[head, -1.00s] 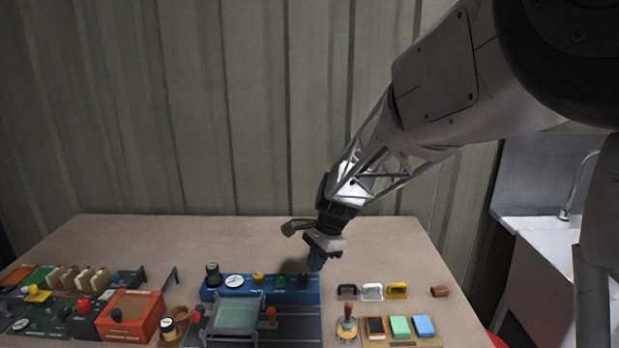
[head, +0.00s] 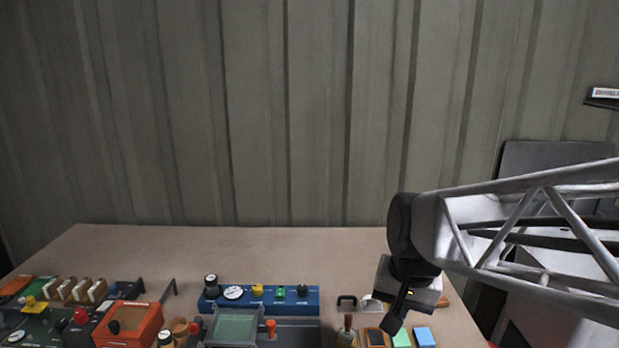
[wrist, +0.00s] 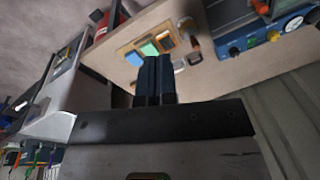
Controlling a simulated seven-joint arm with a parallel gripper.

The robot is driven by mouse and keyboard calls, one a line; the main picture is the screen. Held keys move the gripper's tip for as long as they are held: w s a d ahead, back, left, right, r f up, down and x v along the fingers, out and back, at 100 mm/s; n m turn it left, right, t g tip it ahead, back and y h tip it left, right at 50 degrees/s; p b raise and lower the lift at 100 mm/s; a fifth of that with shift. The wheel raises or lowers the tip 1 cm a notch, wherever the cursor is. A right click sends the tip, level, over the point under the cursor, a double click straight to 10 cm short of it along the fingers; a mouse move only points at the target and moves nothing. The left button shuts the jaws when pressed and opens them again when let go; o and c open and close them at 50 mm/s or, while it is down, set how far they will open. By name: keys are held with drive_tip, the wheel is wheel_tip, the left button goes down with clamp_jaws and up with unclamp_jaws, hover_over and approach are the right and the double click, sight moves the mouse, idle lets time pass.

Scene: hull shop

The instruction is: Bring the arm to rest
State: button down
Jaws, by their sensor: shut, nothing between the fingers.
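My gripper (head: 396,318) is in the air above the right part of the table (head: 250,255) in the head view, with my arm reaching in from the right. It points down and hides part of the table behind it. In the wrist view the two dark fingers of my gripper (wrist: 154,62) are together, shut and empty. No object touches them.
A blue panel with knobs (head: 262,299) stands mid-table, with an orange box (head: 128,327) to its left. Coloured blocks, including a blue one (head: 424,337), lie below my gripper. A white sink unit (wrist: 62,80) stands beside the table. The table's back strip is clear.

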drive_tip(key=s+d+n+t+h, duration=0.1)
drive_tip(key=s+d+n, duration=0.2)
drive_tip(key=s, duration=0.7)
drive_tip(key=shift+s+d+f, duration=0.15)
drive_tip(key=shift+d+f, duration=0.15)
drive_tip(key=shift+d, duration=0.2)
idle(0.5)
